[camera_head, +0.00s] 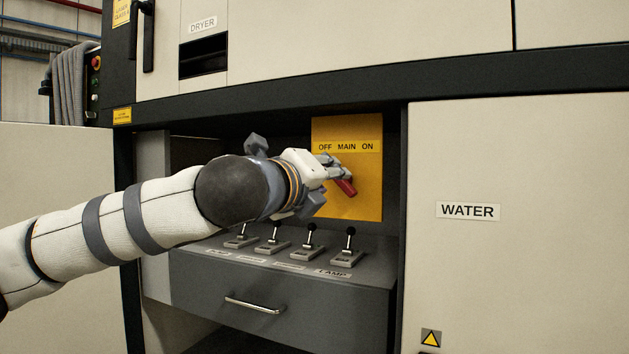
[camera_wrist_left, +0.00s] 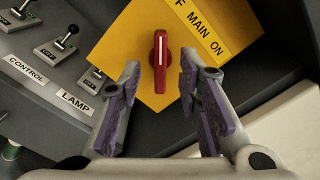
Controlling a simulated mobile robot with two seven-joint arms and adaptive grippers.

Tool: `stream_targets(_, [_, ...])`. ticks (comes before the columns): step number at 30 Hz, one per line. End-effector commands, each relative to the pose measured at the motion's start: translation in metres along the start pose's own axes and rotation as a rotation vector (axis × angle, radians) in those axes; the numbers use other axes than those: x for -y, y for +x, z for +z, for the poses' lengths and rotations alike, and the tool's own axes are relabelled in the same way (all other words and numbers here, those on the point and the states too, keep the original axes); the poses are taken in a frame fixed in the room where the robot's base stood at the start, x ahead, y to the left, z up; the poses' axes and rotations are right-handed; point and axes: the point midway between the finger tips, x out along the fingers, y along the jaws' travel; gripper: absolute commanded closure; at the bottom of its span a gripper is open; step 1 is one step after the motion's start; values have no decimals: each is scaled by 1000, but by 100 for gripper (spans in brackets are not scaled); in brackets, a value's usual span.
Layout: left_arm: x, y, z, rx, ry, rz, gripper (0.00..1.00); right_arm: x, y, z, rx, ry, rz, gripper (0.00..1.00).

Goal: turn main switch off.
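The main switch is a red handle (camera_head: 346,187) on a yellow panel (camera_head: 362,205) labelled OFF MAIN ON, inside the cabinet recess. It slants from upper left to lower right relative to the label; its upper part is hidden by my gripper in the head view. In the left wrist view the whole red handle (camera_wrist_left: 159,62) shows, with a white line on it. My left gripper (camera_head: 335,172) is at the switch. In the wrist view its fingers (camera_wrist_left: 160,72) are open on either side of the handle, with a visible gap on both sides. My right gripper is not in view.
Below the panel, several black-knobbed toggle switches (camera_head: 311,241) stand on a grey ledge, one labelled LAMP. A drawer handle (camera_head: 254,305) sits below. The WATER door (camera_head: 520,270) is to the right, and the dark frame (camera_head: 395,150) edges the recess.

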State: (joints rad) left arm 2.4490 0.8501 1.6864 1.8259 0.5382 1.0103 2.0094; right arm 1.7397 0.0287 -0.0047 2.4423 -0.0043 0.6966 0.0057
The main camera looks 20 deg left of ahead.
Motion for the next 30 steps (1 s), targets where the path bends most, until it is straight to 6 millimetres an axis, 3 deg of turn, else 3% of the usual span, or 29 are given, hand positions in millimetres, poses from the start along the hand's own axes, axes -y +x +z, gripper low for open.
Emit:
stream_targets(3, [1,-34,1,2,0,-3,68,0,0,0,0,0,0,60])
stream_targets(9, [1,-73,1,1,-1,-2,68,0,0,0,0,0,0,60])
stream_targets(14, [0,-82,0,0,-1,0,68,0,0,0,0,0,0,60])
stream_targets(25, [0,-81,-1,-1,1,1,68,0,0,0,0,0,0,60])
stream_targets(28, [-3,-75,-26,-49,90,6,68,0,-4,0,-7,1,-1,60])
stream_targets(29, [-6,-72,-43,-82,151,9,68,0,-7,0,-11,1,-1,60])
stream_targets(30, [-11,-68,-73,-138,257,8,68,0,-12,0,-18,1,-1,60])
